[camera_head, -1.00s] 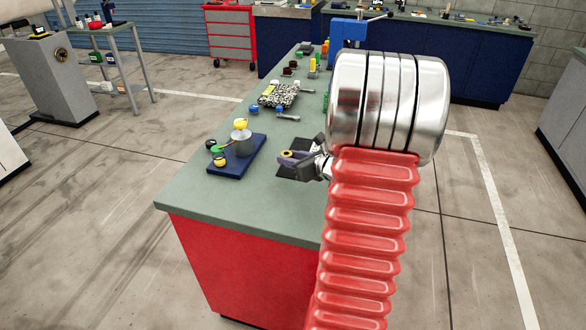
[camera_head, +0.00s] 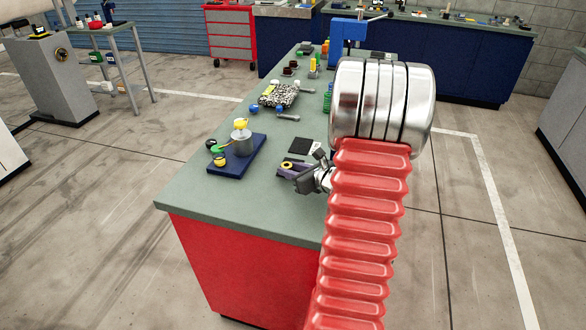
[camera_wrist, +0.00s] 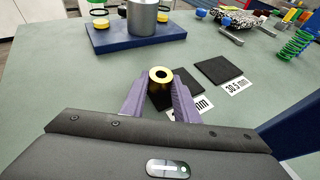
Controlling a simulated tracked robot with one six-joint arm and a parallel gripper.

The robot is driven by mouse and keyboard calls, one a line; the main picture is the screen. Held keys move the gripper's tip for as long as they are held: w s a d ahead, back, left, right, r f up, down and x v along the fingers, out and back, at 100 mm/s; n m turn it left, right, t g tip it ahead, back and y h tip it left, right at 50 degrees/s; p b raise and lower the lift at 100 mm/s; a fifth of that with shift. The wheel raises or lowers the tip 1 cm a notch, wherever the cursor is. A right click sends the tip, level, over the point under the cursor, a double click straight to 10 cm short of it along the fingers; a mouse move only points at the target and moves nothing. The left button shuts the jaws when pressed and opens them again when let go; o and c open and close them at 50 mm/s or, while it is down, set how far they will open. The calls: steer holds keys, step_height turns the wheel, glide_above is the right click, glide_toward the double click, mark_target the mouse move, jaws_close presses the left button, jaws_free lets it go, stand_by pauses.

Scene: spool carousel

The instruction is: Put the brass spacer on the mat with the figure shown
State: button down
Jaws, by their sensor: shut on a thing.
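My gripper (camera_wrist: 160,92), with purple fingers, is shut on the brass spacer (camera_wrist: 161,75), a short ring with a dark centre hole. The spacer also shows in the head view (camera_head: 287,165) above the bench. A black mat (camera_wrist: 219,70) with a label reading "30.5 mm" (camera_wrist: 236,85) lies to the right of and beyond the spacer. A second black mat (camera_wrist: 158,101) lies below my fingers, mostly hidden by them. Its label (camera_wrist: 203,103) shows only "mm"; the number is covered. I cannot tell the gap between spacer and bench.
A blue base (camera_head: 237,157) with a grey cylinder (camera_head: 242,143) and yellow and green parts stands left of my gripper. The bench's near-left corner is clear.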

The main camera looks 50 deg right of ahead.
steer(key=c, duration=1.4)
jaws_free()
steer(key=v, duration=1.2)
steer(key=shift+s, duration=0.2)
